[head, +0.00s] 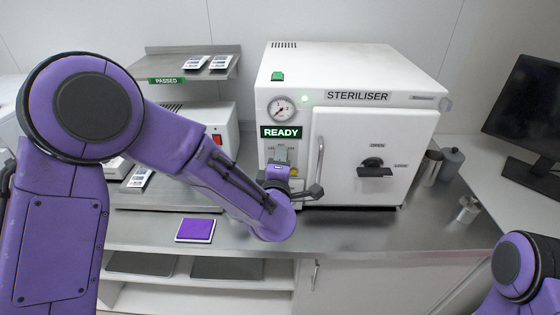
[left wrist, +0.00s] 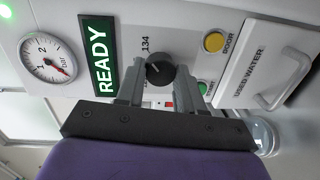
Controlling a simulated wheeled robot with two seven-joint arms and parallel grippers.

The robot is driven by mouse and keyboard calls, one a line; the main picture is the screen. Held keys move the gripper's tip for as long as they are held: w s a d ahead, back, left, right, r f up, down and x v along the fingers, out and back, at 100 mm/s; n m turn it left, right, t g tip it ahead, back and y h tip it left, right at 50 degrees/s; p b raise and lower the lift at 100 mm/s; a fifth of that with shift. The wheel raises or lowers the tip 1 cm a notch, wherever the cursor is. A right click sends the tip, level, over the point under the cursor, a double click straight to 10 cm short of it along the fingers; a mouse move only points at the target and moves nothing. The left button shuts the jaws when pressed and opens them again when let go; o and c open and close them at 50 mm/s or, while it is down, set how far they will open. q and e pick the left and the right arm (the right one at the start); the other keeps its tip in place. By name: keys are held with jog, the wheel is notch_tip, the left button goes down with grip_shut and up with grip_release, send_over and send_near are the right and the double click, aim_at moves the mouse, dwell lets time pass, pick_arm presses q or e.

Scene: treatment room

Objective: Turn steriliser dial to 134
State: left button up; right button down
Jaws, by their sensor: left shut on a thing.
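The steriliser (head: 385,120) is a white box with a shut door and a green READY sign (head: 281,132), which also shows in the left wrist view (left wrist: 97,57). Its black dial (left wrist: 162,70) sits between the two fingers of my left gripper (left wrist: 163,84), which is shut on it. The 134 mark (left wrist: 145,45) shows beside the dial. A small pale line on the dial faces left in that view; I cannot tell exactly which mark it meets. In the head view my left gripper (head: 288,178) hides the dial. My right gripper is out of view.
The door handle (head: 375,168) stands out right of the dial. A yellow button (left wrist: 214,42) and a USED WATER drawer (left wrist: 265,65) are close by. A purple pad (head: 195,230) lies on the counter.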

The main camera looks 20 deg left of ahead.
pick_arm(q)
jog(key=shift+f, duration=0.1)
dwell(0.3)
jog(key=o, duration=1)
jog(key=shift+o, duration=0.2)
jog(key=b+v, duration=0.3)
jog(key=v, duration=0.7)
jog(key=shift+s+d, duration=0.15)
jog(key=shift+s, duration=0.1)
